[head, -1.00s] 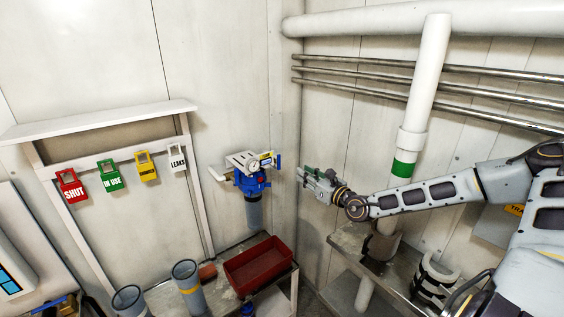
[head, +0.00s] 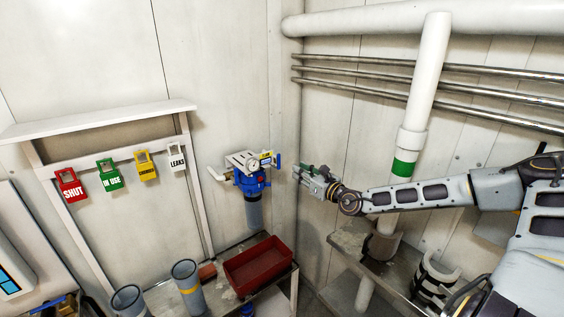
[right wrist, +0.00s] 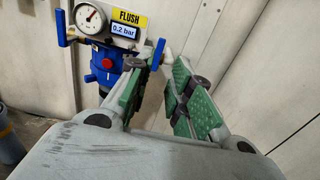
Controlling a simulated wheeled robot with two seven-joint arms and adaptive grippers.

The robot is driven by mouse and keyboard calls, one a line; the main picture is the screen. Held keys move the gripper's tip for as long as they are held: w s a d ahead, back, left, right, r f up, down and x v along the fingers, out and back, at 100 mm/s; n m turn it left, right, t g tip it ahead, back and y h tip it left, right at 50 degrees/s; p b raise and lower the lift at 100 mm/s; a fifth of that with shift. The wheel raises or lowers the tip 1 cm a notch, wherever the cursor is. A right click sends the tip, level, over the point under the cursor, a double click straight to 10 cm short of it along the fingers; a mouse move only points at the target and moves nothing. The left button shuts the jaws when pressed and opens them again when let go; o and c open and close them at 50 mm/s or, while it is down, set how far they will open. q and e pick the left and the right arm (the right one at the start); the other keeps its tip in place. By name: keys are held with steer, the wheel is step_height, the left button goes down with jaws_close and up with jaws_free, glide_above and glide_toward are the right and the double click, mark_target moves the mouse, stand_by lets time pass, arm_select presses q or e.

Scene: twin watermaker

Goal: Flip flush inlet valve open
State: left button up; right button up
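A blue lever (right wrist: 62,29) stands upright left of the gauge. Another blue lever (right wrist: 157,54) is on the right side, close to my left-hand fingertip in the wrist view. I cannot tell which lever is the inlet. My right gripper (head: 303,177) is open and empty, right of the unit; its green-padded fingers (right wrist: 159,78) are apart.
A red tray (head: 287,262) and grey cylinders (head: 186,282) stand on the bench below. Red, green, yellow and white tags (head: 109,174) hang at left. A white vertical pipe (head: 427,75) with a green band stands behind my right arm. The air between gripper and unit is clear.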

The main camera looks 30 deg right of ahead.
mark_target(279, 158)
steer(key=shift+w+d, duration=0.1)
steer(key=shift+w, duration=0.6)
steer(key=shift+w+a+p, duration=0.2)
steer(key=shift+w+p, duration=0.45)
steer(key=shift+w, duration=1)
steer(key=shift+w+a+p, duration=0.15)
steer(key=shift+w+p, duration=0.55)
steer(key=shift+w, duration=1)
steer(key=shift+w+a+p, duration=0.2)
steer(key=shift+w+p, duration=0.45)
steer(key=shift+w, duration=1)
jaws_close()
